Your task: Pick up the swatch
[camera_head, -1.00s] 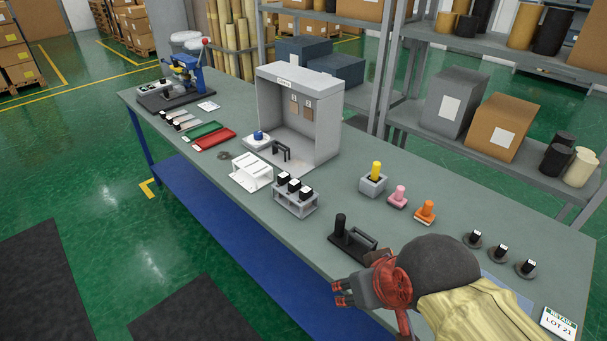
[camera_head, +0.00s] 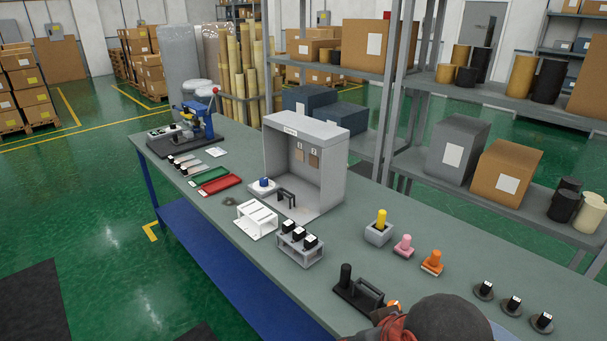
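Two small flat pieces that look like swatches hang on the back wall of the grey booth: a grey-brown one (camera_head: 300,153) on the left and a browner one (camera_head: 314,159) on the right, each under a small number label. I cannot tell which one the task means, or whether another small flat piece is meant. My arm shows only as a dark round link and a bit of red at the bottom edge. My gripper's fingers are below the picture, far from the booth and nearer the front of the bench.
The booth (camera_head: 335,165) opens toward the bench front, with a black stand (camera_head: 286,198) inside. A white rack (camera_head: 256,221), a grey rack of black-capped bottles (camera_head: 301,247) and a black holder (camera_head: 358,294) line the front. Yellow, pink and orange stamp-like pieces stand right.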

